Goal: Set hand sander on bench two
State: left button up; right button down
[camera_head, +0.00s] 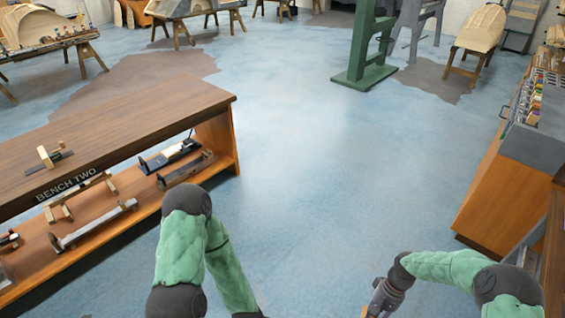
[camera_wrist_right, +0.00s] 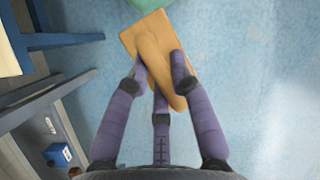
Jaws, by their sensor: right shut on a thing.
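Bench two (camera_head: 150,115) is the dark-topped wooden bench at the left of the head view, with its name on the front edge. The hand sander (camera_wrist_right: 153,46), a tan block with a rounded handle, is in the right wrist view. My right gripper (camera_wrist_right: 164,78) is shut on its handle, with the fingers on both sides. The sander hangs over the blue floor. In the head view my right wrist is at the bottom edge, right of centre, away from bench two. My left arm bends down before the bench, and its gripper is out of frame.
A wooden marking gauge (camera_head: 50,157) lies on bench two's top; the far end of the top is clear. Several planes and tools fill its shelf. A cabinet (camera_head: 500,195) stands at the right, a green stand (camera_head: 363,75) behind. Open blue floor lies between.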

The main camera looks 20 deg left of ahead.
aim_at(101, 144)
jog(key=i+j+u, duration=0.15)
jog(key=j+u, duration=0.15)
jog(key=u, duration=0.15)
jog(key=i+j+u, duration=0.2)
jog(key=u, duration=0.3)
jog(key=i+j+u, duration=0.25)
jog(key=u, duration=0.2)
jog(key=i+j+u, duration=0.1)
jog(key=i+u, duration=0.15)
jog(key=u, duration=0.2)
jog(key=i+u, duration=0.25)
jog(key=i, duration=0.3)
jog(key=i+l+u, duration=0.2)
jog(key=i, duration=0.35)
jog(key=i+l+u, duration=0.25)
jog(key=i, duration=0.3)
